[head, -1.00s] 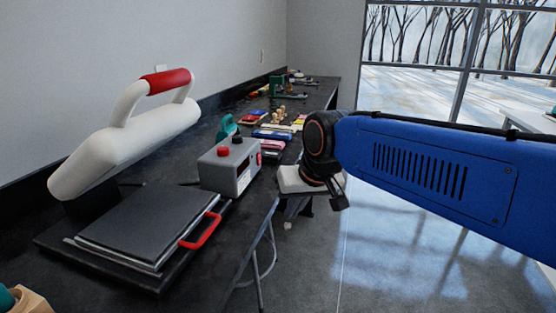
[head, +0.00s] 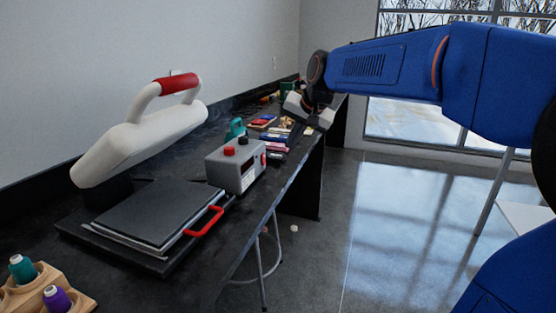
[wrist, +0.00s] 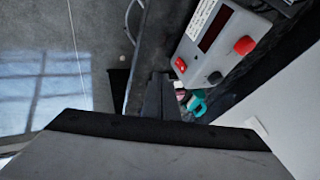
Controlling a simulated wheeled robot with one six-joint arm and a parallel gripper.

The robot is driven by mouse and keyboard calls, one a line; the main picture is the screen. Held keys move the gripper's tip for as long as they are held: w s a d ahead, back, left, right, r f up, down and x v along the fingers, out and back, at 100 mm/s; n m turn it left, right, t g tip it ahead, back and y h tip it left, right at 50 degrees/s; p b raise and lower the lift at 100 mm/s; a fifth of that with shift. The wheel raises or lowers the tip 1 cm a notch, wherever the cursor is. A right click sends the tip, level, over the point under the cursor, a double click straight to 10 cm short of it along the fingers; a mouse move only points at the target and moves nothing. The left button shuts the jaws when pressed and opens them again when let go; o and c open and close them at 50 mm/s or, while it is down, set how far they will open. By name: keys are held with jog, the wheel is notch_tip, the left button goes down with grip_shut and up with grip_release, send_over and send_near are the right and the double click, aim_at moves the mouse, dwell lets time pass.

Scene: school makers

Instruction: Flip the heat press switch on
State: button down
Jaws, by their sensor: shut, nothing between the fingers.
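The heat press stands open on the black bench, with its white upper part (head: 140,145) raised over the flat dark plate (head: 158,208). Its grey control box (head: 236,172) has a red knob (head: 229,151) and a dark knob on top. A red switch (head: 263,159) sits on the box's right-hand face. The wrist view shows the switch (wrist: 180,65) close up, beside a label and dark display; whether it is on or off I cannot tell. My gripper (wrist: 161,97) is shut and empty, apart from the switch. In the head view it is beyond the box, above the bench.
A wooden holder with thread spools (head: 24,269) is at the near left. A red handle (head: 204,221) sticks out from the lower plate. A teal object (head: 236,127) and several small coloured items lie behind the control box. Right of the bench is open floor.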

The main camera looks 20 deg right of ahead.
aim_at(264, 159)
jog(key=shift+w+r, duration=0.1)
dwell(0.3)
jog(key=x, duration=1)
jog(key=shift+w+a+f, duration=0.2)
jog(key=shift+w+a, duration=0.45)
jog(key=shift+a, duration=0.25)
jog(key=shift+w+a, duration=0.5)
jog(key=shift+a, duration=0.15)
jog(key=shift+w+a+f, duration=0.1)
jog(key=shift+a+f, duration=0.1)
jog(key=shift+r, duration=0.15)
